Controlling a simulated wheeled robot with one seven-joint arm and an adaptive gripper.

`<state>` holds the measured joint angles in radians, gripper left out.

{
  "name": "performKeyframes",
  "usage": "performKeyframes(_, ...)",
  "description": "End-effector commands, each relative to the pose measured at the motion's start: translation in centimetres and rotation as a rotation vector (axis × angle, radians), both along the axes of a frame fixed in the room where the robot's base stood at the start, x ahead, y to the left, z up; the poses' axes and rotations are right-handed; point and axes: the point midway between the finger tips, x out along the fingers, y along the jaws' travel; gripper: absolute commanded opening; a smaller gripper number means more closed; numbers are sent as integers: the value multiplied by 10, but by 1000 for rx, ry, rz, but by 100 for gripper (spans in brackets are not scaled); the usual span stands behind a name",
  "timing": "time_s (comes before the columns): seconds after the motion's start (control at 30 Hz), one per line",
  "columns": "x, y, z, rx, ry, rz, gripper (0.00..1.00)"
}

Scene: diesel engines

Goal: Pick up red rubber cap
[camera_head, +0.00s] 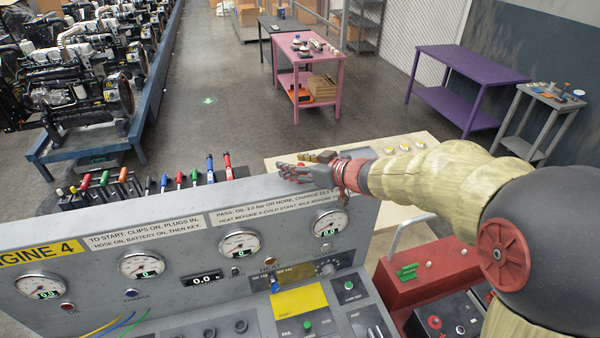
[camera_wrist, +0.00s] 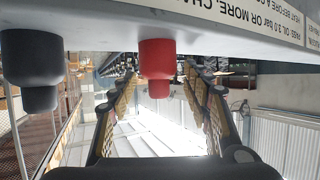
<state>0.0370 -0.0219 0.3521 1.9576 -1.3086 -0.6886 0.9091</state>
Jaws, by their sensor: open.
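The red rubber cap (camera_wrist: 157,66) is in the upper middle of the wrist view, its wide end against the grey console top (camera_wrist: 220,35). The console lettering is upside down in that view, so the cap stands upright. My gripper (camera_wrist: 163,82) is open, with one finger on each side of the cap in the picture. I see gaps on both sides and cannot tell how deep the cap sits between the fingers. In the head view my gripper (camera_head: 286,171) is just above the console's rear edge; I cannot make out the cap there.
A black cap (camera_wrist: 35,68) stands beside the red one, left in the wrist view. The console (camera_head: 165,275) carries gauges and switches. Several coloured-handled tools (camera_head: 180,180) line its rear edge left of my gripper. A beige surface (camera_head: 405,150) with yellow discs lies behind.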

Motion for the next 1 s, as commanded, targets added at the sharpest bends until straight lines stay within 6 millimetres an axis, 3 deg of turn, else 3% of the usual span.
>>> performKeyframes(0.17,16,13,-8,1,-1,0,49)
performKeyframes(0.4,18,14,-9,0,-2,-1,48)
performKeyframes(1.0,17,14,-9,-1,-1,-1,14)
